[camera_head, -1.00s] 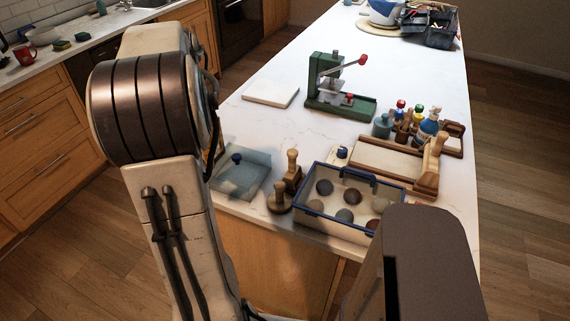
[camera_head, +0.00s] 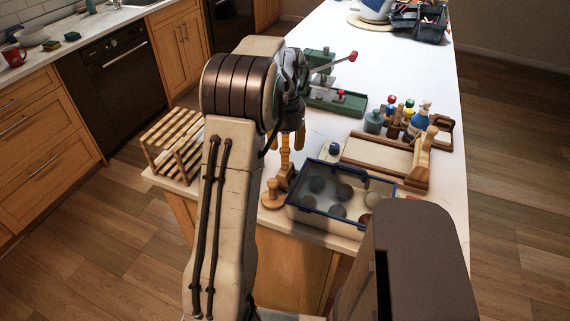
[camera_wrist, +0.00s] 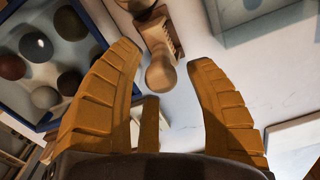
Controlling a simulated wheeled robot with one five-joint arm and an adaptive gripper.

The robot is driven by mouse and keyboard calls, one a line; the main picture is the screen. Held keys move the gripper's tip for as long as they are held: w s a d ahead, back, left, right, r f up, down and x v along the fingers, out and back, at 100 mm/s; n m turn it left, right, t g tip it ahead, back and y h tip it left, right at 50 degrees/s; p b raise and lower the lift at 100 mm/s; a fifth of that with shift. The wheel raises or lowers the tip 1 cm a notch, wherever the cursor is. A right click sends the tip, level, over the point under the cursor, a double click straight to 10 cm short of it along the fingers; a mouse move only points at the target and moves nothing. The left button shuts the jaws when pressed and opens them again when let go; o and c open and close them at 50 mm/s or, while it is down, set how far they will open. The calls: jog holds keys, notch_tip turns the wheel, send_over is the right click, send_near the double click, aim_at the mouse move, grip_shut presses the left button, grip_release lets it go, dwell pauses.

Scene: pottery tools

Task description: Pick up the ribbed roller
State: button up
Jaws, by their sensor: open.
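The ribbed roller (camera_wrist: 159,36) is a wooden tool with a rounded knob handle and a grooved body. In the wrist view its knob points toward my gripper (camera_wrist: 165,60), between the two yellow fingers. The fingers are spread, with clear space on both sides of the knob; I see no contact. In the head view my gripper (camera_head: 287,143) hangs over the counter's near end, and only the lower part of the roller (camera_head: 283,180) shows below it. My arm hides some of the area to its left.
A blue-rimmed tray (camera_head: 331,210) of round balls stands close on the right. A round wooden stamp (camera_head: 272,197) is just in front of the roller. A green press (camera_head: 335,98) and bottles (camera_head: 420,120) stand farther back. A slatted rack (camera_head: 172,143) is at left.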

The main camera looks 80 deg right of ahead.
aim_at(285, 168)
jog(key=shift+w+a+f, duration=0.1)
jog(key=shift+f, duration=2)
jog(key=shift+c, duration=0.3)
grip_shut()
